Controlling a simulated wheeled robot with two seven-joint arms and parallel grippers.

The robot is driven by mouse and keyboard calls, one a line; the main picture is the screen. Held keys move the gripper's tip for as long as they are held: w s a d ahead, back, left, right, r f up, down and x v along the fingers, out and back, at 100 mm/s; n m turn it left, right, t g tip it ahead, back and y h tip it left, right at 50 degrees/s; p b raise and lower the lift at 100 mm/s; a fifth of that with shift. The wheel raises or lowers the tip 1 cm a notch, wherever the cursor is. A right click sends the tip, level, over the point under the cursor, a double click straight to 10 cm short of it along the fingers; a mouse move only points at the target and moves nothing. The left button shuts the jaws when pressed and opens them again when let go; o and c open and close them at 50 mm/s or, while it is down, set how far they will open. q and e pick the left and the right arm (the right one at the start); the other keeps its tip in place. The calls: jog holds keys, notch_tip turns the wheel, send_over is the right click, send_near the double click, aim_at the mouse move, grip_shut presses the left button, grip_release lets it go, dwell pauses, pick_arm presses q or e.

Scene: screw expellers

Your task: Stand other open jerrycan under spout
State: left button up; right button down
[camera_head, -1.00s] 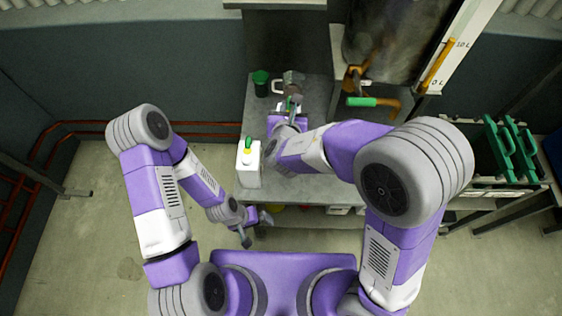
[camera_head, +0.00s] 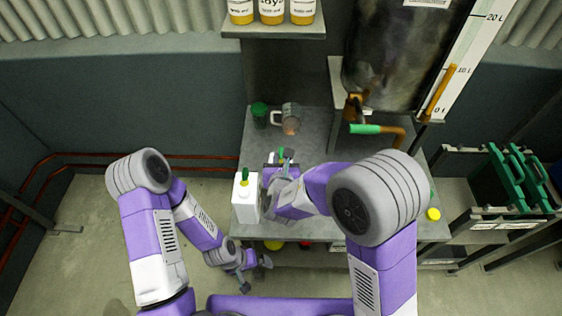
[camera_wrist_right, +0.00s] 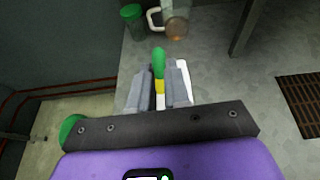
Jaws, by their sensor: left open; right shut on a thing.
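A white jerrycan (camera_head: 245,203) with a green and yellow top stands at the table's left front. My right gripper (camera_head: 281,160) is behind and right of it, shut on another white thing with a green and yellow top, apparently a second jerrycan; in the right wrist view its green top (camera_wrist_right: 159,62) rises between the fingers (camera_wrist_right: 160,90). Its body is mostly hidden. The spout (camera_head: 366,129), with a green handle and brown pipe, sticks out below the metal tank (camera_head: 397,60) at the right. My left gripper (camera_head: 256,274) is open and empty, low in front of the table.
A green-lidded jar (camera_head: 259,117) and a clear mug (camera_head: 290,117) stand at the table's back left. A yellow round thing (camera_head: 433,214) lies at the table's right front. The table (camera_head: 345,190) below the spout looks mostly clear.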

jog(key=shift+r, duration=0.1)
jog(key=c, duration=1.1)
grip_release()
jog(key=shift+f, duration=0.2)
